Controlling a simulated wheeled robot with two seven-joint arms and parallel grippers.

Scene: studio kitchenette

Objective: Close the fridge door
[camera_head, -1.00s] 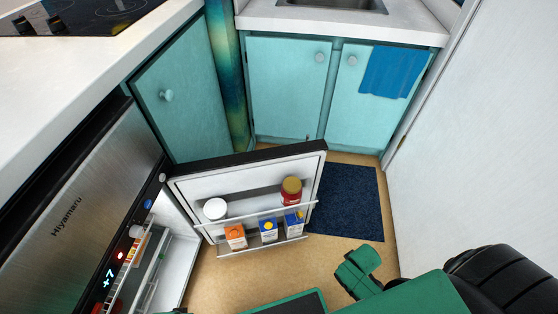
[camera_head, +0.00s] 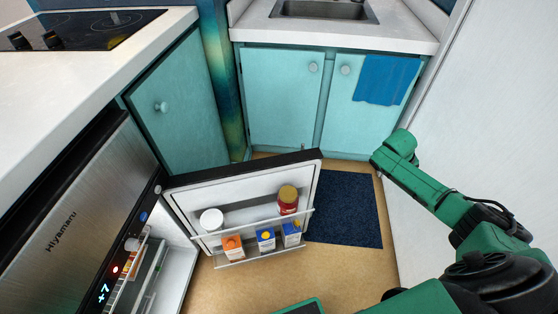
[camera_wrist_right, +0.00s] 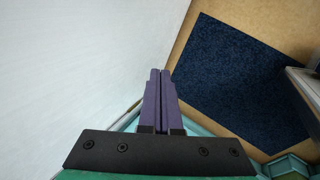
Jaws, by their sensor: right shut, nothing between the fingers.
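The fridge (camera_head: 80,225) stands at the left with a steel front and a display reading +7. Its door (camera_head: 225,190) stands wide open, swung out across the floor with its white inner side facing me. The door racks hold a white-lidded jar (camera_head: 211,219), a red jar (camera_head: 288,199) and several cartons. My right arm reaches past the door's free edge on the right, apart from it. My right gripper (camera_wrist_right: 160,82) is shut and empty in the right wrist view, beside the white wall. Its fingers are hidden in the head view. My left gripper is not in view.
A white wall (camera_head: 480,120) bounds the right side close to my right arm. Teal cabinets (camera_head: 280,100) with a blue towel (camera_head: 386,80) stand beyond the door. A dark blue mat (camera_head: 345,210) lies on the floor between door and wall. A counter with cooktop (camera_head: 80,28) is at left.

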